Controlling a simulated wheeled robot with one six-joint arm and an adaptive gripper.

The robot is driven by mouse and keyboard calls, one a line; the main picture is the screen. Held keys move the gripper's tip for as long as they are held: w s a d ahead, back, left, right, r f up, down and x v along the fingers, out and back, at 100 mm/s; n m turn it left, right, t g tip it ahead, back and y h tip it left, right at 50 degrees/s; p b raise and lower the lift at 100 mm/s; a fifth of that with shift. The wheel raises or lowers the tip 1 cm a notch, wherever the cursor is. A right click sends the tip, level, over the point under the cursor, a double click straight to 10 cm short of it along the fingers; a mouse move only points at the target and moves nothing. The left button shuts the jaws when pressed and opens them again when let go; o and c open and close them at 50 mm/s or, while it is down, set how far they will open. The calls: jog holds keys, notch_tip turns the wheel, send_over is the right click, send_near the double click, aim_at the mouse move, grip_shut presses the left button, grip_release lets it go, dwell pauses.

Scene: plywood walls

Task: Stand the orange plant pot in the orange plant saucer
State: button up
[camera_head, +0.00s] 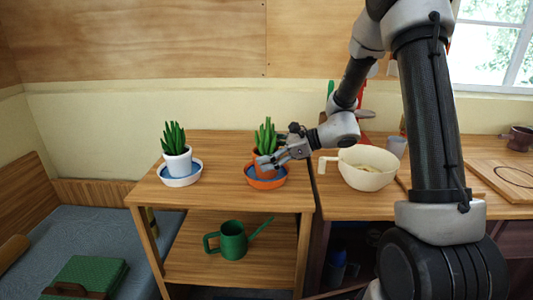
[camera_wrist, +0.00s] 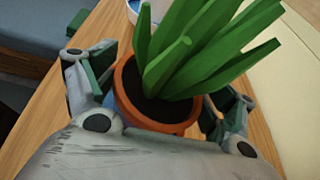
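The orange plant pot (camera_head: 257,163), with a green spiky plant, is over the orange plant saucer (camera_head: 252,183) on the wooden stand and looks upright in it. The saucer has a blue inside. My gripper (camera_head: 268,160) reaches in from the right at the pot. In the wrist view, the pot's rim (camera_wrist: 125,98) lies between the two fingers of my gripper (camera_wrist: 160,100), one on each side. The fingers look spread, with narrow gaps beside the rim. The pot's base and its contact with the saucer are hidden there.
A white pot (camera_head: 178,165) with a similar plant stands in a white saucer (camera_head: 181,182) to the left. A green watering can (camera_head: 232,241) is on the lower shelf. A cream pan (camera_head: 367,178) sits on the counter at right. Bare stand top lies between the saucers.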

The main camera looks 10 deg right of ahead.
jog(key=shift+o, duration=0.8)
jog(key=v, duration=1.2)
jog(key=shift+d, duration=0.1)
jog(key=s+r+n+g+h, duration=0.25)
jog(key=s+n, duration=0.35)
jog(key=s, duration=0.3)
jog(key=s+r+n+g+h, duration=0.25)
jog(key=s+n, duration=0.25)
jog(key=s, duration=0.3)
jog(key=s+d+r+n+t+h, duration=0.3)
jog(key=s+d+n+h, duration=0.4)
jog(key=s+d+n, duration=0.1)
jog(key=shift+s+d+n+t, duration=0.2)
jog(key=shift+d+n+t, duration=0.2)
jog(key=shift+d+n, duration=0.45)
